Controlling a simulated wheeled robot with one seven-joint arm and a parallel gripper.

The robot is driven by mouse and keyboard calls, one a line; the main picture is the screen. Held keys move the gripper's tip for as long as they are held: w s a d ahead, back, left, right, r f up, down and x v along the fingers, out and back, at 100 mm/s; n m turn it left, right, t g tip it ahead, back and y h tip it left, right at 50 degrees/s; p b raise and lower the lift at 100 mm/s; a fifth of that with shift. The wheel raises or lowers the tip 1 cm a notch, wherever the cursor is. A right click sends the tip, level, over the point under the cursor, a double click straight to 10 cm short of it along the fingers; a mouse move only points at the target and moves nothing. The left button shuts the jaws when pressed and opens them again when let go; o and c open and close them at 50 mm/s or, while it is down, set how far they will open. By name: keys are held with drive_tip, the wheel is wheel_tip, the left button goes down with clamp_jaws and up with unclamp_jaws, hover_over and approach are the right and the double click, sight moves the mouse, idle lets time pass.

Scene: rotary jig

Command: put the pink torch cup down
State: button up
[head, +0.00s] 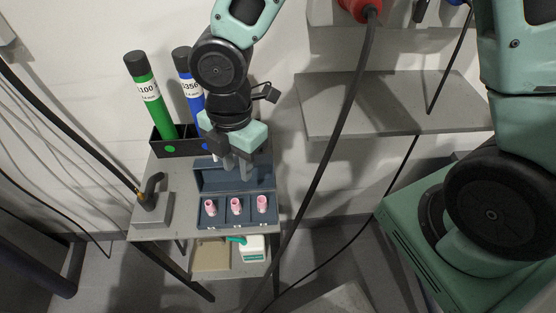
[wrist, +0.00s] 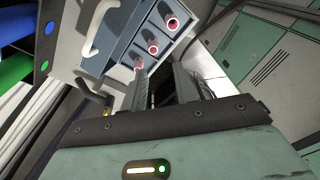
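Three pink torch cups stand upright in a row in the compartments of an open grey-blue case: the left cup (head: 210,207), the middle cup (head: 235,205) and the right cup (head: 262,204). In the wrist view the cups also show as pink rings (wrist: 170,21) beyond my fingers, the lowest one close to the left fingertip. My gripper (head: 237,164) points down in front of the case's raised lid, behind and above the row of cups. Its two fingers (wrist: 162,78) are apart, with no cup visible between them.
The case (head: 222,220) sits on a small grey cart (head: 150,230). A black holder (head: 180,150) with a green tube (head: 150,95) and a blue tube (head: 188,80) stands behind. A grey block with a black hose fitting (head: 153,205) is at left. A black cable (head: 335,140) hangs right of the cart.

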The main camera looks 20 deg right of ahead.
drive_tip(key=s+d+r+m, duration=0.6)
drive_tip(key=s+r+m, duration=0.4)
drive_tip(key=m, duration=0.6)
drive_tip(key=shift+s+m+t, duration=0.3)
drive_tip(key=shift+s+t, duration=0.1)
drive_tip(key=shift+s, duration=0.2)
wheel_tip(320, 180, down, 4)
drive_tip(key=b, duration=0.4)
drive_tip(key=shift+s+f, duration=0.1)
